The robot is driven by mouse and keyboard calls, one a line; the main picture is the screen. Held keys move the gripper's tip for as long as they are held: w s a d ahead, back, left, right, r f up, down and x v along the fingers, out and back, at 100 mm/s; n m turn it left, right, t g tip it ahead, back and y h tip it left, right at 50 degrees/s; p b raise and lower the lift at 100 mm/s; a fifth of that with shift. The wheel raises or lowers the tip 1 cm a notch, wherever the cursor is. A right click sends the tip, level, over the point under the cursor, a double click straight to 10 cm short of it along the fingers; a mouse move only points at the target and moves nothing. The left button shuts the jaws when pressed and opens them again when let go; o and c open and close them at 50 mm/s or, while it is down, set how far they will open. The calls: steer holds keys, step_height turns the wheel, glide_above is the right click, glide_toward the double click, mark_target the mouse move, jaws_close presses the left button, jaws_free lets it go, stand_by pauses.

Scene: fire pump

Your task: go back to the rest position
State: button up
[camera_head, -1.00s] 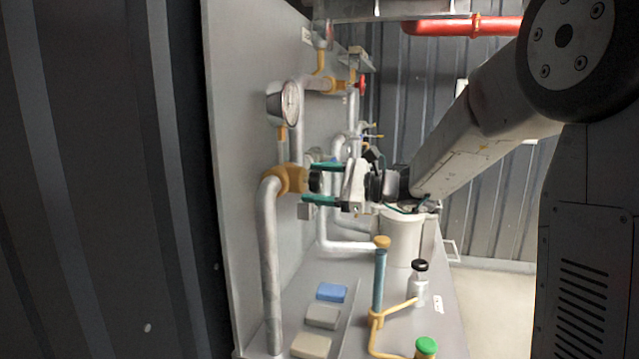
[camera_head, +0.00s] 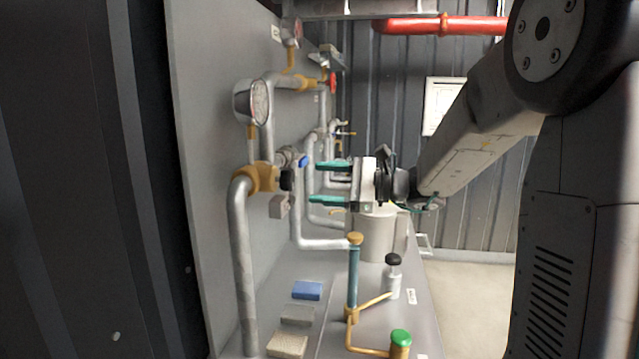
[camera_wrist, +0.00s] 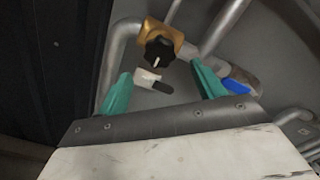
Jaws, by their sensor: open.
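My gripper (camera_head: 314,182) has two green fingers pointing left toward the pipe panel. They are apart, with nothing between them in the head view. A brass valve body with a black knob (camera_head: 287,179) sits left of the fingertips, with a visible gap. In the wrist view my gripper (camera_wrist: 160,88) also shows both green fingers spread. The black knob (camera_wrist: 158,52) with a white mark and its brass body (camera_wrist: 172,32) lie beyond the fingertips, near the top middle. Part of the pipework behind my gripper is hidden.
A pressure gauge (camera_head: 252,102) is above the valve on the grey panel (camera_head: 195,130). Below stand a blue upright pipe (camera_head: 353,278), a small black-topped bottle (camera_head: 392,277) and a green cap (camera_head: 400,338). A white cylinder (camera_head: 374,232) is below my gripper. Open floor (camera_head: 470,300) lies right.

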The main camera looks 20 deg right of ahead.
stand_by(0.3)
steer(key=s+a+f+n+g+h, duration=0.25)
steer(key=s+f+n+g, duration=0.2)
steer(key=s, duration=0.25)
steer(key=s+a+f+n+g+h, duration=0.2)
steer(key=s+a+f+n+g, duration=0.15)
steer(key=s+f, duration=0.3)
steer(key=s+d+n+g+h, duration=0.1)
steer(key=s+n+h, duration=0.8)
steer(key=s, duration=1)
steer(key=shift+s+d+f+n+h, duration=0.2)
steer(key=shift+d+f+n+h, duration=0.1)
steer(key=shift+d+f+h, duration=0.2)
steer(key=shift+a, duration=0.1)
stand_by(0.6)
